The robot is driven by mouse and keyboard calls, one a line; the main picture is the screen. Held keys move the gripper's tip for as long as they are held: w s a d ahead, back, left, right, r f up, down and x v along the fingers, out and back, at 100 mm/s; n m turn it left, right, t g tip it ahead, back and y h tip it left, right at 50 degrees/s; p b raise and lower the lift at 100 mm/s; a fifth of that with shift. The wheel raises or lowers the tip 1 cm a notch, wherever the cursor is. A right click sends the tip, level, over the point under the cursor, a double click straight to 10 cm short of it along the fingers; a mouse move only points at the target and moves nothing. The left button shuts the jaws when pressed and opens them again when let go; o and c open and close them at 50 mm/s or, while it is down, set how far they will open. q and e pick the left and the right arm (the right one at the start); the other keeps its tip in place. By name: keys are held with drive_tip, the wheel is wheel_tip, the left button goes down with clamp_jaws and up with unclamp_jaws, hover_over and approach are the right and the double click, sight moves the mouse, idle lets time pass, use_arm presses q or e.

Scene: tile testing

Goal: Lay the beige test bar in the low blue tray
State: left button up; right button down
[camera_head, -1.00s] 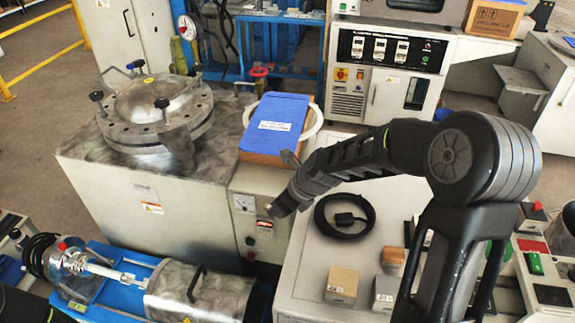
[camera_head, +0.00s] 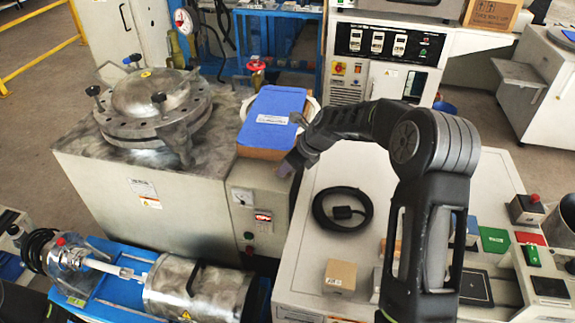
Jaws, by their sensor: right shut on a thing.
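My right gripper (camera_head: 290,160) is at the end of the dark arm that comes in from the right. It is shut and hangs over the edge of the bench, near the control box front. Only a small dull end of the beige test bar (camera_head: 286,169) shows at its tip; the rest is hidden by the gripper. A flat blue piece (camera_head: 275,105) with a white label lies on a brown box behind the gripper. I cannot tell whether it is the low blue tray; no other blue tray shows clearly. My left gripper is not in view.
My right arm hides part of the bench. A round metal vessel (camera_head: 152,98) stands left of the box. A metal cylinder (camera_head: 198,288) lies front left.

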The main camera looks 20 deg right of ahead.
drive_tip(key=shift+w+d, duration=0.5)
drive_tip(key=shift+w, duration=0.1)
drive_tip(key=shift+w+d+f, duration=0.15)
drive_tip(key=shift+f, duration=0.15)
drive_tip(key=shift+f, duration=0.1)
drive_tip(key=c, duration=1.4)
unclamp_jaws()
drive_tip(key=shift+c, duration=0.2)
drive_tip(key=v, duration=1.2)
drive_tip(key=shift+p, duration=0.4)
drive_tip(key=shift+o, duration=0.3)
